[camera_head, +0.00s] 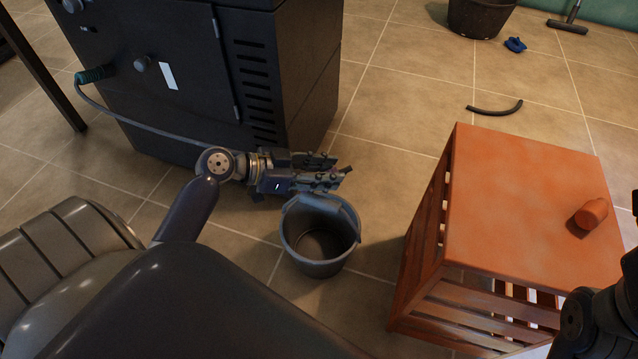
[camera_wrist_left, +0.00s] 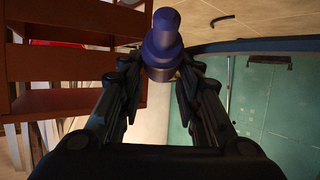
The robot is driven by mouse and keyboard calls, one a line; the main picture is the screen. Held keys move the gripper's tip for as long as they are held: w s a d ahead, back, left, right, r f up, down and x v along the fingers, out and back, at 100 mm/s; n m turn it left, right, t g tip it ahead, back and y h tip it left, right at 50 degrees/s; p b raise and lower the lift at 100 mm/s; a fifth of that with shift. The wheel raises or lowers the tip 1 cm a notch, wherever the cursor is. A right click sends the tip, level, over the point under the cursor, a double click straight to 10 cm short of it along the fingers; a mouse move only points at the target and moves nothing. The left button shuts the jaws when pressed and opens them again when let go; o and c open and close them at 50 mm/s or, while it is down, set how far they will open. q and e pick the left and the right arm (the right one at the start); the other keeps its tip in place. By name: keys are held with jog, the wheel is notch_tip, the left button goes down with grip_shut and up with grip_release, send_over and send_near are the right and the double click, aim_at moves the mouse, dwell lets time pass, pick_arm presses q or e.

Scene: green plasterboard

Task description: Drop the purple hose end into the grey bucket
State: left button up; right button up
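The grey bucket (camera_head: 288,232) stands upright on the tiled floor, its inside visible and empty. My left gripper (camera_head: 335,173) is just above and behind its far rim in the head view. In the left wrist view the purple hose end (camera_wrist_left: 163,42) sits between the fingertips of the left gripper (camera_wrist_left: 160,72), which appear closed on its sides. In the head view the hose end is too small and dark to make out clearly. At the lower right of the head view, dark parts of my right arm show, but no right fingertips.
A dark cabinet (camera_head: 300,75) stands behind the bucket; a grey hose (camera_head: 150,128) runs from its teal connector (camera_head: 92,75) toward my left wrist. An orange slatted crate (camera_head: 520,200), with an orange cylinder (camera_head: 592,213) on top, stands right of the bucket.

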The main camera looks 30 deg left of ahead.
pick_arm(q)
jog(key=shift+o, duration=0.9)
jog(key=shift+s, duration=0.1)
jog(key=v, duration=1.1)
jog(key=shift+s+a+r, duration=0.25)
jog(key=shift+s, duration=0.05)
